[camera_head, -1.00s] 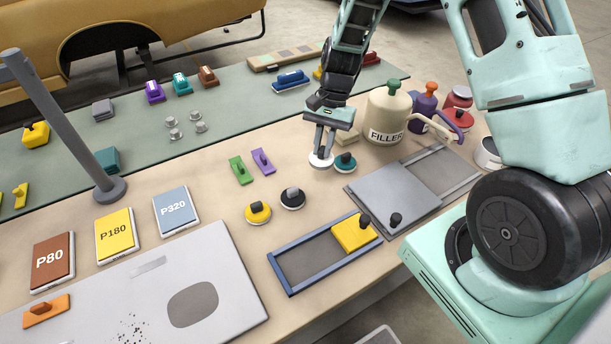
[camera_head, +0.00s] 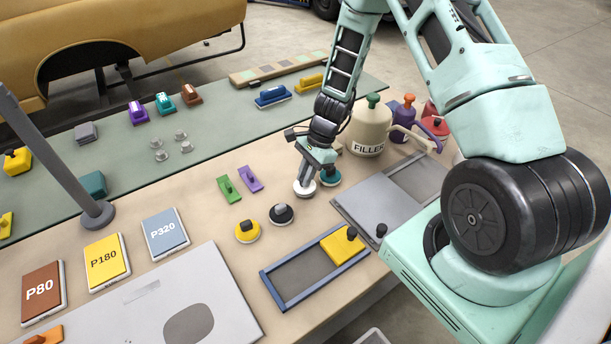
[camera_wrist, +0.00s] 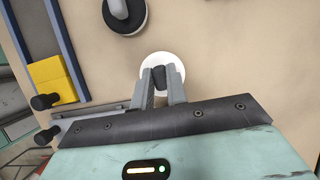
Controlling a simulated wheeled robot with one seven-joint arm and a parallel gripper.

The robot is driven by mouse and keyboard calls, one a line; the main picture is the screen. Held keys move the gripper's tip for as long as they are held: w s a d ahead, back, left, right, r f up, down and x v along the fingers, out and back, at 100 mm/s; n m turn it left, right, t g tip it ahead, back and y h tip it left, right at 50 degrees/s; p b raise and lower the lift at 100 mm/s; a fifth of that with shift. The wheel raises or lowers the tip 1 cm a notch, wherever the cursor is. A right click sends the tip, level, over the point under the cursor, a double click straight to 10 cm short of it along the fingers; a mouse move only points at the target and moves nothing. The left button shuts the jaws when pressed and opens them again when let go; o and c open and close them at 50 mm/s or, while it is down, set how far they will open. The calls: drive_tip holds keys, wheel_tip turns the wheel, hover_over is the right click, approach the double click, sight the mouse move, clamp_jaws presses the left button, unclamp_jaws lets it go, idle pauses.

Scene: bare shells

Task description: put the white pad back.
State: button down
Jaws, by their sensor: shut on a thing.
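The white pad (camera_head: 304,189) is a round disc with a dark knob. It is between the black pad (camera_head: 281,214) and the teal pad (camera_head: 330,177) in the head view. My gripper (camera_head: 306,181) is shut on its knob from above. In the wrist view the white pad (camera_wrist: 163,59) shows behind the fingers, which hold the dark knob between them. The pad is at or just above the tan table; I cannot tell whether it touches. The yellow round pad (camera_head: 247,231) stands at the near-left end of this row.
A blue-framed tray (camera_head: 273,291) with a yellow block (camera_head: 343,246) and a grey plate (camera_head: 372,207) lie nearer and to the right. The filler jug (camera_head: 369,134) stands behind the teal pad. Green (camera_head: 229,190) and purple (camera_head: 250,179) pieces lie left.

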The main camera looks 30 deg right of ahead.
drive_tip(key=shift+f, duration=0.55)
drive_tip(key=shift+f, duration=0.2)
drive_tip(key=c, duration=1.4)
unclamp_jaws()
drive_tip(key=shift+r, duration=0.15)
